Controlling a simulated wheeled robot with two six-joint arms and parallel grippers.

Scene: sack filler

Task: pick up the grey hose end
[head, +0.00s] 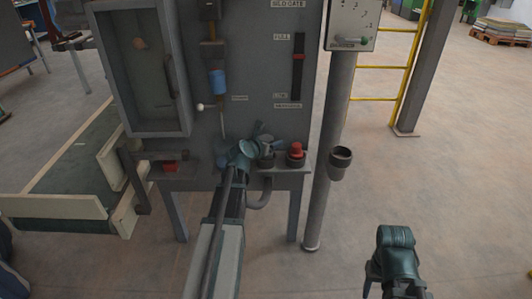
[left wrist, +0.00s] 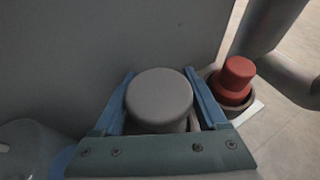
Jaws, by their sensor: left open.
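The grey hose end (left wrist: 160,95) is a round-topped grey plug, upright in a holder at the front of the machine. In the left wrist view it stands between the two blue fingers of my left gripper (left wrist: 160,78), which is open around it. Its lower part is hidden by the gripper body. In the head view the grey hose end (head: 267,150) is small and partly covered by my left gripper (head: 257,141). My right gripper (head: 388,272) is low at the right, away from the machine; its fingers do not show clearly.
A red hose end (left wrist: 236,80) sits in a cup just right of the grey one, also in the head view (head: 296,149). The grey cabinet face (head: 255,60) rises close behind. A post (head: 327,190) with a dark cup (head: 340,162) stands to the right.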

